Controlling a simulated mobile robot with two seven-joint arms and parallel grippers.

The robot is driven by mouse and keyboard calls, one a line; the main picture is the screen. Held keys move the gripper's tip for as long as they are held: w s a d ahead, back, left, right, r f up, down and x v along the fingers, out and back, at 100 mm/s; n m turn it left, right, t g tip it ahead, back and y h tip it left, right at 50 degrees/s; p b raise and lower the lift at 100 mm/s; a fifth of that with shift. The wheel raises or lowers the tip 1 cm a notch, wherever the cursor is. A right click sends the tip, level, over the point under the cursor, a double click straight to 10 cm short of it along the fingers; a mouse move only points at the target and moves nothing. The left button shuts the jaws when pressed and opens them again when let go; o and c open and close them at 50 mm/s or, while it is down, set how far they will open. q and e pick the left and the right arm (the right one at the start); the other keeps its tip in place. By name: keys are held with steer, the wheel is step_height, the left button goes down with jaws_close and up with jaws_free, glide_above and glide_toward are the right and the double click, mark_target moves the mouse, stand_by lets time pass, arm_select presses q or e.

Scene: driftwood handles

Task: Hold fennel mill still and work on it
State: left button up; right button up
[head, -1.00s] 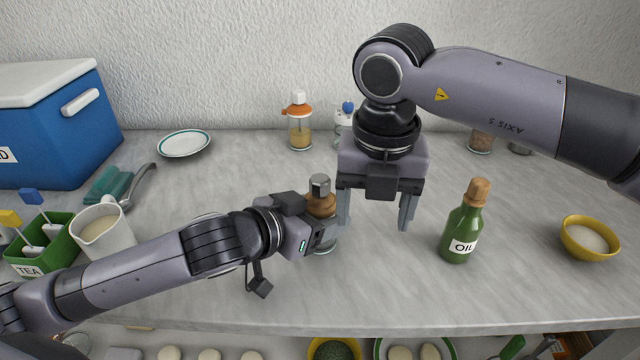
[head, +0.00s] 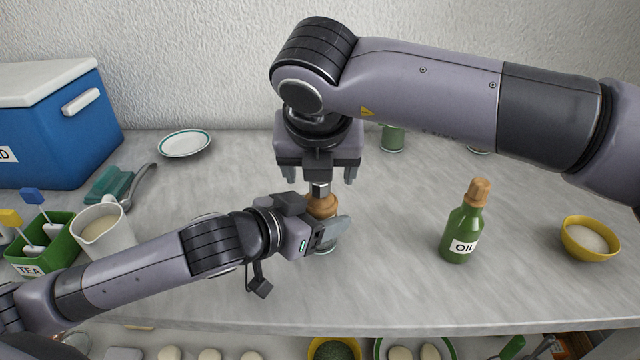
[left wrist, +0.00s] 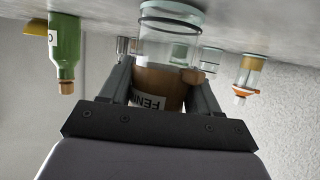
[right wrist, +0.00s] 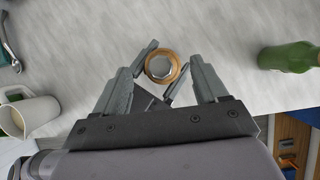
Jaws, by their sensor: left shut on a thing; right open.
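The fennel mill (head: 322,206) stands on the grey counter, with a wooden upper body, a metal knob on top and a clear glass base. In the left wrist view the mill (left wrist: 158,85) shows upside down, with part of its label reading "FENN". My left gripper (head: 330,236) is shut on its body from the left. My right gripper (head: 320,178) is open above the mill, pointing down. In the right wrist view the knob and wooden top (right wrist: 160,67) lie between and just beyond the open right fingers (right wrist: 163,78).
A green oil bottle (head: 461,228) and a yellow bowl (head: 590,238) stand to the right. A white jug (head: 103,232), a green tea box (head: 45,250) and a blue cooler (head: 50,125) are at left. A plate (head: 184,143) lies behind. The counter's front middle is clear.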

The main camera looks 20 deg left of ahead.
steer(key=shift+x, duration=1.6)
steer(key=c, duration=1.1)
